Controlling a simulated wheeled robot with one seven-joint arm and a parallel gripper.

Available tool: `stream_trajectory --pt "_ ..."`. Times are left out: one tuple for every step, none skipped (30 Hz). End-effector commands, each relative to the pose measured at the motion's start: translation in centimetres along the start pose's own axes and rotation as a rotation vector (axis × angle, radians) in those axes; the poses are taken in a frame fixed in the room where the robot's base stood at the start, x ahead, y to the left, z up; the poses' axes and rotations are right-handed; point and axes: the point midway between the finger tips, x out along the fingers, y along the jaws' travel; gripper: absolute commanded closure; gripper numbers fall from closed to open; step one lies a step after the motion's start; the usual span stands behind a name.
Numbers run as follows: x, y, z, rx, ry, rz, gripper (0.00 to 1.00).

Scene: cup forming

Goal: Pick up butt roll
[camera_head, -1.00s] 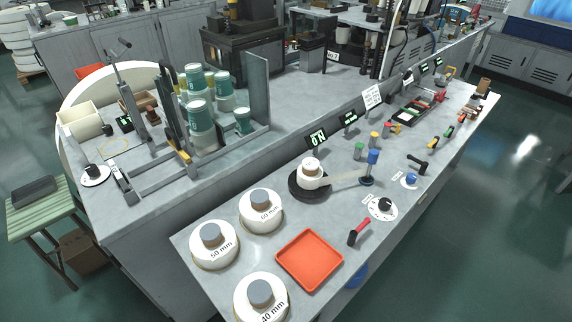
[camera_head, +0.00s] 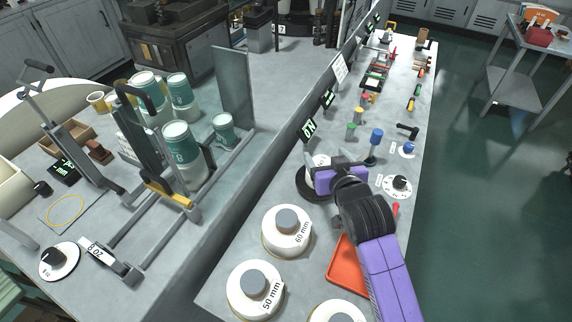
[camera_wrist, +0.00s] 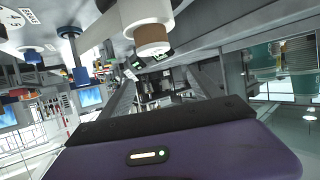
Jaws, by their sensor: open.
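The butt roll appears to be the small white roll (camera_head: 318,160) on a round black base (camera_head: 304,190) on the bench. In the head view my gripper covers most of it. In the wrist view the roll (camera_wrist: 144,14) shows at the top, upside down, with its brown core (camera_wrist: 152,42) sticking out. My purple and black gripper (camera_head: 336,168) is over the black base, close to the roll. Its two grey fingers stand apart in the wrist view (camera_wrist: 162,88), and nothing shows held between them. I cannot tell whether they touch the roll.
Large white rolls marked 60 mm (camera_head: 286,238) and 50 mm (camera_head: 254,296) stand nearer on the bench. A red tray (camera_head: 347,268) lies partly under my arm. A blue-topped post (camera_head: 376,138) and a black dial (camera_head: 399,183) are at the right. A metal ledge borders the left side.

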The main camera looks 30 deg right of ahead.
Motion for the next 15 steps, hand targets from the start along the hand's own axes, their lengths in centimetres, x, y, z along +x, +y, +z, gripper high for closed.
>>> stream_trajectory --pt "0.1 0.2 1.1 0.002 -0.035 0.008 0.26" --pt "0.1 0.3 1.6 0.003 -0.054 0.013 0.26" --pt "0.1 0.4 2.2 0.005 -0.074 0.017 0.26" --pt "0.1 0.5 2.5 0.006 -0.086 0.020 0.26" --pt "0.1 0.5 2.8 0.008 -0.096 0.023 0.26" --pt "0.1 0.6 3.1 0.010 -0.108 0.026 0.26" --pt "0.0 0.6 3.2 0.012 -0.114 0.027 0.26" --pt "0.0 0.6 3.4 0.014 -0.119 0.028 0.26" --pt "0.1 0.7 3.5 0.016 -0.125 0.030 0.26" --pt "0.2 0.7 3.6 0.017 -0.129 0.030 0.26" --pt "0.4 0.7 3.7 0.019 -0.131 0.031 0.26" --pt "0.7 0.7 3.7 0.020 -0.132 0.031 0.26" --pt "1.0 0.7 3.7 0.021 -0.131 0.031 0.26" --pt "1.3 0.8 3.8 0.021 -0.132 0.031 0.26" --pt "1.8 0.8 3.8 0.021 -0.131 0.031 0.26"
